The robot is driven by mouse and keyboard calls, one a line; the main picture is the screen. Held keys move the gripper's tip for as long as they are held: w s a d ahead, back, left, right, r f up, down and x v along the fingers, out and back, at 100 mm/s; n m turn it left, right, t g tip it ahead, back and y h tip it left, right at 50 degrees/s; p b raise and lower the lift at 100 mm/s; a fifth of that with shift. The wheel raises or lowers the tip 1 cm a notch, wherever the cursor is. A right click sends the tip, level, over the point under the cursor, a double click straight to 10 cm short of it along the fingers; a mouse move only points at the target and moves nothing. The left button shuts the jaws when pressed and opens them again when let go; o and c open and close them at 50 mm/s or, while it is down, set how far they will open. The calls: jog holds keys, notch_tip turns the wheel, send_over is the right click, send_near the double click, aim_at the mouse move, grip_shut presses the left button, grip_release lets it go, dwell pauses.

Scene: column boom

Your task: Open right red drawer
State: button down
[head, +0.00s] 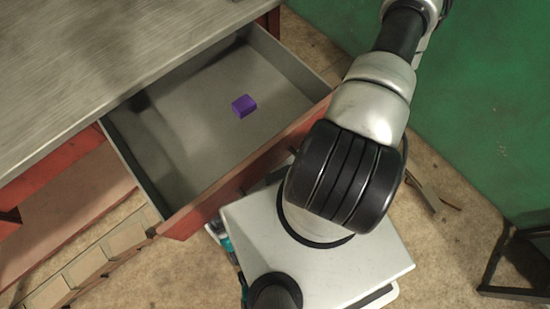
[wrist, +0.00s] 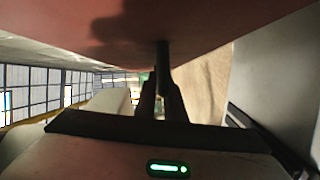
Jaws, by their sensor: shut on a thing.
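The right red drawer (head: 195,214) is pulled well out from under the grey worktop, and its grey inside shows in the head view. A small purple block (head: 244,105) lies on the drawer floor. In the wrist view the red drawer front (wrist: 215,25) fills the top, with a dark handle (wrist: 162,54) on it. My gripper (wrist: 161,88) is shut on the handle. In the head view my arm and base hide the gripper and the handle.
The grey worktop (head: 90,60) covers the upper left. A red shelf opening (head: 75,200) lies left of the drawer. A green wall (head: 480,100) stands at the right, with a dark metal frame (head: 515,265) at the lower right. Brown floor shows between.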

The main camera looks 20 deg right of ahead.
jog(key=c, duration=1.8)
grip_release()
jog(key=shift+c, duration=0.2)
jog(key=s+d+r, duration=0.1)
jog(key=d, duration=1.6)
jog(key=shift+s+d+r, duration=0.15)
jog(key=shift+s, duration=0.25)
